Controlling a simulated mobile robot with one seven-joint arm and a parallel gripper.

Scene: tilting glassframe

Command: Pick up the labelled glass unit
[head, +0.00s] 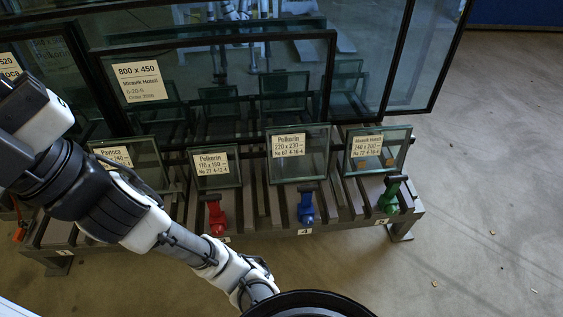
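Several labelled glass units stand tilted on a grey slatted rack (262,203). In the front row are a unit marked Pavioca (149,172), a small Pelkorin unit (214,180), a larger Pelkorin unit marked 220 x 230 (312,167) and a Miravik Hexoll unit (379,164) at the right. A big dark-framed unit marked 800 x 450 (230,77) stands behind them. I cannot tell which unit the task means. My arm comes in from the left and runs down to the bottom middle. My gripper is not visible; a black rounded shape covers that area.
Red (215,214), blue (306,208) and green (389,195) clamp-like tools sit on the rack's front, before the right-hand units. Taller glass panes (418,55) rise behind. The concrete floor (490,200) at the right is mostly clear, with a few small bits on it.

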